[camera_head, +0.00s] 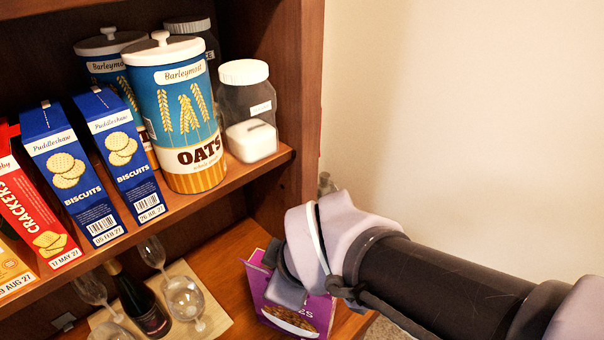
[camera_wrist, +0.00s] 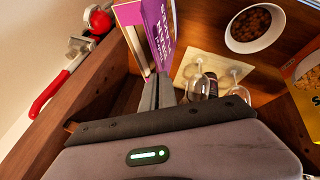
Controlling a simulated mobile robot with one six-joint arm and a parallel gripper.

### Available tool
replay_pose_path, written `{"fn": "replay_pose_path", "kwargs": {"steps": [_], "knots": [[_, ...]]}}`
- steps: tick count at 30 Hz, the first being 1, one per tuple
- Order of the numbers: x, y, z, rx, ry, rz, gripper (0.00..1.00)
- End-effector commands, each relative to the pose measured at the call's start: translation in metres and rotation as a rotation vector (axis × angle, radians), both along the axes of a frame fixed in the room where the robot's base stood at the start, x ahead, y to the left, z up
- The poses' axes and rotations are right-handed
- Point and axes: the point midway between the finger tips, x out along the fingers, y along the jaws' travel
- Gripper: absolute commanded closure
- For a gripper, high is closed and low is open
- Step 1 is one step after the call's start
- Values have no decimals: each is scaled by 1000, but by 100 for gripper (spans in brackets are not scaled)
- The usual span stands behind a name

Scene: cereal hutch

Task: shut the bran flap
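A purple cereal box (camera_head: 300,308), with a picture of cereal on its front, stands on the lower board under the shelf. My gripper (camera_head: 285,285) is at the top of this box, and my wrist hides much of it. The purple box (camera_wrist: 160,32) also shows in the wrist view, just beyond the fingertips. My gripper (camera_wrist: 158,82) has its two fingers side by side, with no clear gap between them. The fingertips look close to the box or against it. The flap's angle cannot be told, and no word "bran" is readable.
Wine glasses (camera_head: 184,298) and a dark bottle (camera_head: 140,302) stand on a pale board left of the box. Biscuit boxes (camera_head: 125,155) and an oats canister (camera_head: 185,115) stand on the shelf above. A bowl (camera_wrist: 255,28) and a red-handled tool (camera_wrist: 50,92) show in the wrist view.

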Motion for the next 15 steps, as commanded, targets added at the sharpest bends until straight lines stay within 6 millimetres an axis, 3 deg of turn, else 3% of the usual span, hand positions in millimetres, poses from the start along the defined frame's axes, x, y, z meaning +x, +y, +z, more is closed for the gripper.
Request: {"fn": "replay_pose_path", "kwargs": {"steps": [8,15], "knots": [[3,-2,3,11,38,-3,100],[16,-6,8,58,180,-7,100]]}}
